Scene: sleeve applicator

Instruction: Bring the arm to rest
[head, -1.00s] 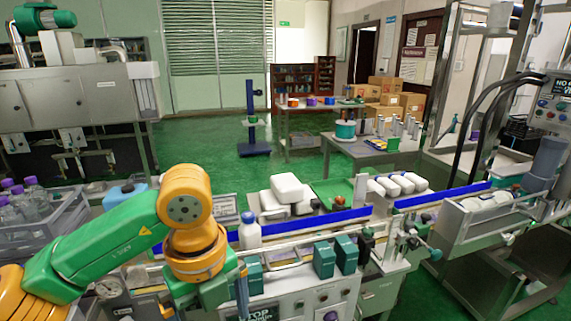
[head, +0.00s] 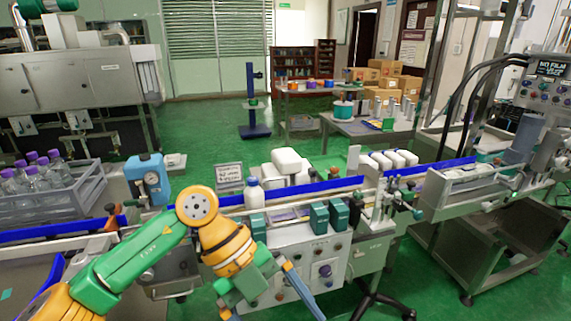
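My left arm, orange and green, comes in from the lower left and bends downward at its elbow. Its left gripper (head: 276,313) hangs low in front of the machine cabinet, its blue-grey fingers spread apart. I see nothing between them, though the fingertips are near or past the bottom edge of the picture. A white bottle with a blue cap (head: 254,196) stands upright on the conveyor beyond the gripper, apart from it. My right gripper is not in view.
The conveyor with blue rails (head: 335,184) crosses behind the arm. Its cabinet (head: 330,262) is close to the gripper. White packs (head: 288,161) lie behind.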

